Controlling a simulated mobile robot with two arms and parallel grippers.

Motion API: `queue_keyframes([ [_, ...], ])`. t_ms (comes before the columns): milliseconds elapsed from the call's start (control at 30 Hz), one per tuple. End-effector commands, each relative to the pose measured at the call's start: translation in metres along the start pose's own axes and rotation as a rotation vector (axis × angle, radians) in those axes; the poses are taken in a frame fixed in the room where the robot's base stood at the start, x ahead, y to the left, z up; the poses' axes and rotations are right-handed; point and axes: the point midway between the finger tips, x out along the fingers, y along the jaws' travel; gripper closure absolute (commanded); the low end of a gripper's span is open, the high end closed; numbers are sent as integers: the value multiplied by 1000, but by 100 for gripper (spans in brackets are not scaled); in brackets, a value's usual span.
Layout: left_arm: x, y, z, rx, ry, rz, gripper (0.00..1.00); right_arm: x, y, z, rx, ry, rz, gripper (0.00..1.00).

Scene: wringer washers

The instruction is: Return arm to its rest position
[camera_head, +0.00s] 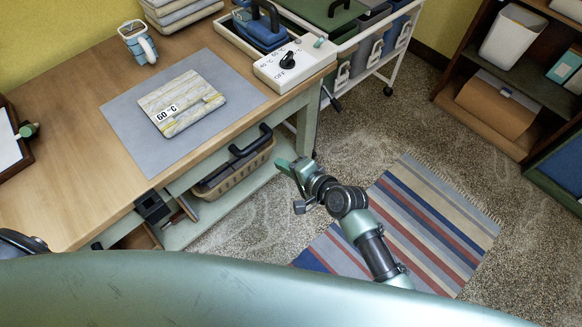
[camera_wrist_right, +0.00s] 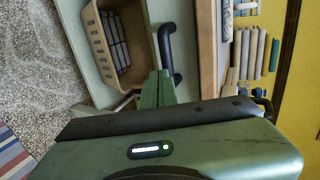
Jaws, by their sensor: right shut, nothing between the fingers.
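My right arm (camera_head: 378,250) reaches in from the lower right over the striped rug. Its green right gripper (camera_head: 286,167) is shut and empty, beside the table's right end, just right of the basket. In the wrist view the closed fingers (camera_wrist_right: 158,90) point toward the table front, close to a black bar handle (camera_wrist_right: 168,52). The same handle (camera_head: 250,141) shows in the head view with a visible gap to the fingertips. My left gripper is not in view.
A white cart (camera_head: 372,50) stands behind. The rug (camera_head: 440,215) lies on open floor.

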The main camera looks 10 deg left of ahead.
Motion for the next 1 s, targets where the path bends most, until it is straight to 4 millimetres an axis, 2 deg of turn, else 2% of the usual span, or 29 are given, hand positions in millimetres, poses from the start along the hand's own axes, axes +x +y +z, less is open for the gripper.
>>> queue_keyframes([
  [33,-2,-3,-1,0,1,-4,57,-9,0,0,-2,1,2,100],
  [200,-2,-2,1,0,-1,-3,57,-26,1,0,-1,0,3,100],
  [467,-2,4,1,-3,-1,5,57,-31,1,0,0,0,2,100],
  [567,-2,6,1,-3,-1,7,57,-30,9,-2,-7,7,16,100],
  [667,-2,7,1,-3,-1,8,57,-29,42,-9,-37,34,69,100],
  [767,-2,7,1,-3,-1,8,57,-31,103,-19,-99,72,172,100],
  [800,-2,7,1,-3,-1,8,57,-34,132,-22,-132,85,222,100],
  [867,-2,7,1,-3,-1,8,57,-42,179,-25,-188,99,303,100],
  [900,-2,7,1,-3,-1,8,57,-49,210,-24,-225,101,357,100],
  [967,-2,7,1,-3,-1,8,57,-61,254,-22,-282,97,437,100],
  [1000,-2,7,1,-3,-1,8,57,-71,283,-19,-319,90,489,100],
])
